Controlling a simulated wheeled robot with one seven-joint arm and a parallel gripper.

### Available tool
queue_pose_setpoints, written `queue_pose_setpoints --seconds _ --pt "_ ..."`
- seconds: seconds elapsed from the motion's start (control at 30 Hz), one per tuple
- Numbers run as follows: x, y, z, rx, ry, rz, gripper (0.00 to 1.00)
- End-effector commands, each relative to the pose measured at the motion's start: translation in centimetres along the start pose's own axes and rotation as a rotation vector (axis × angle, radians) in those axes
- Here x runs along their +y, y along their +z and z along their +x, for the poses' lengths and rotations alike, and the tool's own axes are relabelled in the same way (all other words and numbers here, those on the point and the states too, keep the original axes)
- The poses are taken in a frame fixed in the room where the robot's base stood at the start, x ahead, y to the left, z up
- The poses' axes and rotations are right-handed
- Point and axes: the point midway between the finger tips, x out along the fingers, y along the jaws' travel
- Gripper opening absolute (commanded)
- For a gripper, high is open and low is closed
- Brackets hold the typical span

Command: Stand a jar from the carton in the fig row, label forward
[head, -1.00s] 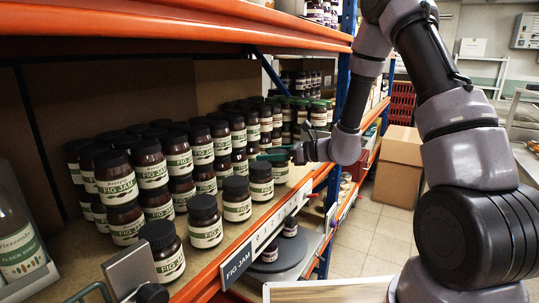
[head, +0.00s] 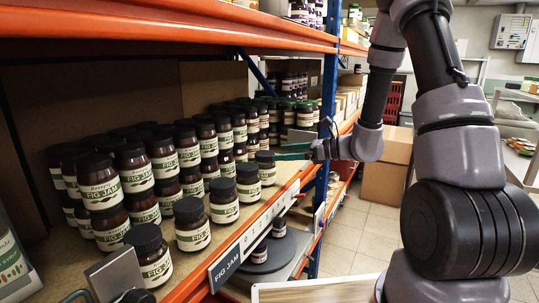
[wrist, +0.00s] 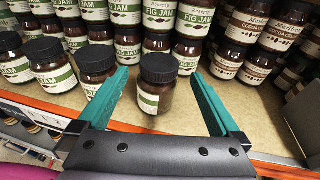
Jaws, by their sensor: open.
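Fig jam jars with dark lids and cream-and-green labels fill the shelf in stacked rows; the front row includes a jar (head: 192,226) with its label facing the shelf edge. My gripper (wrist: 157,76) is open, its teal fingers on either side of a single jar (wrist: 158,98) standing upright on the shelf. That jar's label shows only at its left side, with dark bare glass toward the wrist camera. Gaps show between it and both fingers. In the head view my gripper (head: 292,151) is at the far end of the front row. The carton cannot be identified for certain.
The orange shelf edge carries a FIG JAM strip (head: 227,266). Cocoa jars (wrist: 243,40) stand to the right of the fig jars in the wrist view. A blue upright (head: 325,130) rises close to my gripper. A tan board edge (head: 320,291) shows at the bottom.

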Motion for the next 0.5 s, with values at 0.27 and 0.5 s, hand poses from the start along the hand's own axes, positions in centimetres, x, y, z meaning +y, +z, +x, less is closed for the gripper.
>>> queue_pose_setpoints --seconds 0.27,0.5 --pt "0.6 0.9 -2.3 0.009 0.023 -0.034 1.00" --pt "6.7 6.1 -4.5 0.140 0.236 -0.361 1.00"
